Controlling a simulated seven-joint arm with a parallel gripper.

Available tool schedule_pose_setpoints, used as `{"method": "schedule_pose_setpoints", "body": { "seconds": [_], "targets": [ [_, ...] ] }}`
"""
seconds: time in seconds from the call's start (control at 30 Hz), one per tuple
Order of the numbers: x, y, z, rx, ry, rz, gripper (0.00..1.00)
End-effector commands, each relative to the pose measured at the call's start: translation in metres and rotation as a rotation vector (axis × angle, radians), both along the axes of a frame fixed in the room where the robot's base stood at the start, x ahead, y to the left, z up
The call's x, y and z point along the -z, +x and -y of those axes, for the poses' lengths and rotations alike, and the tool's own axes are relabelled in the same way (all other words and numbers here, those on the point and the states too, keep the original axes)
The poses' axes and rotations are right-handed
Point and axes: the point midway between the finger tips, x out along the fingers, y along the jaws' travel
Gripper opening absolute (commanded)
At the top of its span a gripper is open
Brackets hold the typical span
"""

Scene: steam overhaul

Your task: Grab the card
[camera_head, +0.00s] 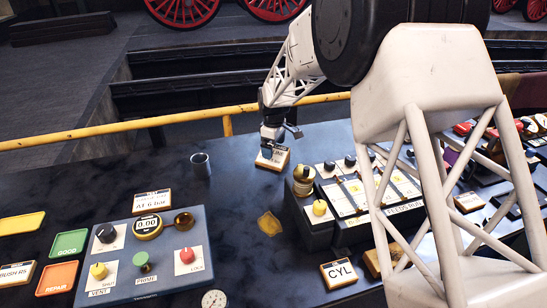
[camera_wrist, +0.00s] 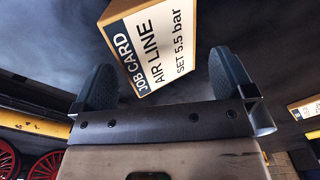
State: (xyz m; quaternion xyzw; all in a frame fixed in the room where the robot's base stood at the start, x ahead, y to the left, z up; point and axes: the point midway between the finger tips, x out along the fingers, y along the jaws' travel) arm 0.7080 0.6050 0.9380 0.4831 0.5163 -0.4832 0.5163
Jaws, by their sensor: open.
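The job card (camera_wrist: 165,45) is a small wood-edged block with a white face reading "JOB CARD AIR LINE SET 5.5 bar". In the wrist view it lies ahead of and partly between the two dark fingers of my gripper (camera_wrist: 165,85). The fingers are apart, with the card tilted relative to them. In the head view the card (camera_head: 279,160) lies on the dark bench top near its back edge. My gripper (camera_head: 270,145) is right over it, pointing down, and hides part of it. Whether a finger touches the card cannot be told.
A metal cup (camera_head: 200,165) stands left of the card. A control panel with knobs (camera_head: 345,195) is close on the right. A yellow rail (camera_head: 180,118) runs behind the bench. A yellow patch (camera_head: 269,223) marks the bench top.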

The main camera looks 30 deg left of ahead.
Motion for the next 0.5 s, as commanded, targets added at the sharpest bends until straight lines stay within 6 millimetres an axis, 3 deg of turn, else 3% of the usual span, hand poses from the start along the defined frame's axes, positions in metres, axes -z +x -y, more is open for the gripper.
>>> {"method": "schedule_pose_setpoints", "body": {
  "seconds": [0.23,0.5],
  "targets": [
    [0.008,0.000,0.000,0.000,0.000,-0.001,1.00],
    [0.038,-0.001,0.001,0.000,-0.001,-0.001,1.00]
  ]
}}
